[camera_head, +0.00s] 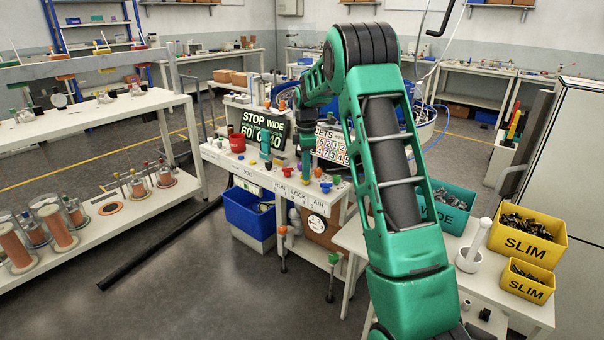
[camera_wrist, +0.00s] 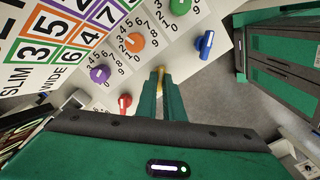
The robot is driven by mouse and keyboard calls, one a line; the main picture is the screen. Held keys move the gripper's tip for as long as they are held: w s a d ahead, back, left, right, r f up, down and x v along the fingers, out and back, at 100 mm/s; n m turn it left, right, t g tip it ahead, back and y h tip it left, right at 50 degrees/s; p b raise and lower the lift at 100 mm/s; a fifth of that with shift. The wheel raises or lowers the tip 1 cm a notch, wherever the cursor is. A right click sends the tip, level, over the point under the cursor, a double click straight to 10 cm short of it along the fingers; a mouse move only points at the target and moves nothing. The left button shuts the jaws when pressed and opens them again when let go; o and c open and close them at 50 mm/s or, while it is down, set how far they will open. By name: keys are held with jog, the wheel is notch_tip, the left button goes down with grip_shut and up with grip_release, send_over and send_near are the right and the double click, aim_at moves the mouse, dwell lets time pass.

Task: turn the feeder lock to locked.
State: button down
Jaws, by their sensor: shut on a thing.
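In the wrist view my gripper (camera_wrist: 160,92) reaches up from the bottom, with its two green fingers close together. They are shut on a small yellow, brass-coloured piece (camera_wrist: 160,73) at the edge of the white panel, mostly hidden between the fingertips. I cannot make out its turn angle or any lock marking on it. In the head view my arm bends down to the feeder bench (camera_head: 243,164), whose front edge carries labels reading RUN, LOCK (camera_head: 298,194) and AIR.
Beside my fingers are a blue knob (camera_wrist: 206,44), an orange dial (camera_wrist: 133,42), a purple dial (camera_wrist: 100,74) and a red knob (camera_wrist: 125,102). A blue bin (camera_head: 250,213) stands below the bench. Yellow SLIM bins (camera_head: 526,240) stand on the right table.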

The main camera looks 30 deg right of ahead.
jog(key=m, duration=0.4)
jog(key=shift+s+d, duration=0.1)
jog(key=m, duration=0.4)
jog(key=shift+f+m, duration=0.1)
jog(key=shift+m, duration=0.2)
jog(key=m, duration=0.4)
jog(key=shift+s, duration=0.1)
jog(key=m, duration=0.4)
jog(key=shift+m, duration=0.6)
jog(key=c, duration=1.9)
grip_release()
jog(key=shift+o, duration=0.2)
